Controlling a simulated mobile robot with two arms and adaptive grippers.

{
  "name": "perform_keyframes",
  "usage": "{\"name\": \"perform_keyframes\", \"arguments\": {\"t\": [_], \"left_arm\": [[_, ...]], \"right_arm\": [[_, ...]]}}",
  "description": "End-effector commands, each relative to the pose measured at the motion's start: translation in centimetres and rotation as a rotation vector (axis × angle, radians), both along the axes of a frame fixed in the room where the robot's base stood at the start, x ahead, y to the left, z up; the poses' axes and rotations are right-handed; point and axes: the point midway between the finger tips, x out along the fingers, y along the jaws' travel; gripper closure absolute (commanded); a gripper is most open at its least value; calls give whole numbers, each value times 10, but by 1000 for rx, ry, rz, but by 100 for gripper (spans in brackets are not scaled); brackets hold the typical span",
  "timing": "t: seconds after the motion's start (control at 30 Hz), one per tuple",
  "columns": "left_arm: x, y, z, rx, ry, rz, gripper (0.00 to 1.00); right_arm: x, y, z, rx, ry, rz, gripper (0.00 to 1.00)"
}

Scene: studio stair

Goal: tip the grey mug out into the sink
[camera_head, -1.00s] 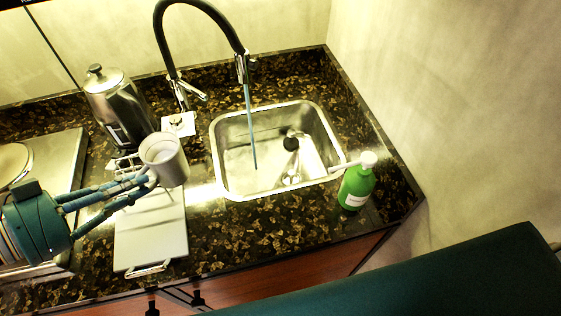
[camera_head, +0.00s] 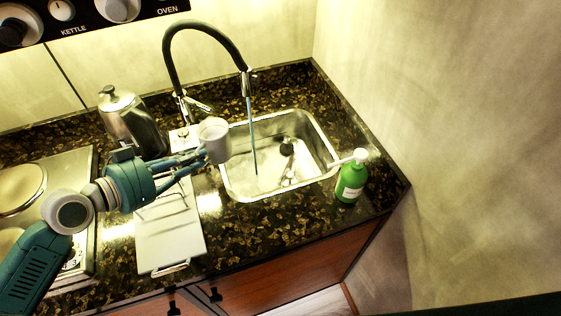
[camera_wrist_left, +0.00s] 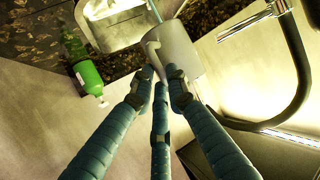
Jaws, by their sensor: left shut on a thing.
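The grey mug (camera_head: 214,141) is held in my left gripper (camera_head: 202,154), upright or nearly so, above the counter at the left edge of the sink. In the left wrist view the fingers (camera_wrist_left: 160,88) are shut at the mug's (camera_wrist_left: 176,50) handle side. What is inside the mug cannot be seen. The steel sink (camera_head: 240,186) is set into the dark counter to the right of the mug. A thin blue stream (camera_head: 251,130) runs from the black tap (camera_head: 186,36) into it. My right gripper is not in view.
A green soap bottle (camera_head: 350,183) stands at the sink's right edge; its spout points over the rim. A steel kettle (camera_head: 121,122) stands behind my left arm. A pale drying board with a wire rack (camera_head: 172,240) lies left of the sink. Hob plates (camera_head: 24,187) are farther left.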

Motion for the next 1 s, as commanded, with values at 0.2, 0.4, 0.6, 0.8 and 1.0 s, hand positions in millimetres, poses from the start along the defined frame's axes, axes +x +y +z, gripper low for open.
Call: {"name": "perform_keyframes", "arguments": {"t": [0.2,0.4,0.6,0.8,1.0], "left_arm": [[41,-15,4,-3,-11,64,100],[65,-29,-1,-4,-17,87,100],[76,-37,-6,-3,-21,87,100],[79,-40,-9,-2,-21,85,100],[79,-40,-10,-3,-21,84,100]], "right_arm": [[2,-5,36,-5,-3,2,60],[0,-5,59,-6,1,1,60],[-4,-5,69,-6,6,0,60],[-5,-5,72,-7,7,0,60],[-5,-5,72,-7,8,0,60]]}}
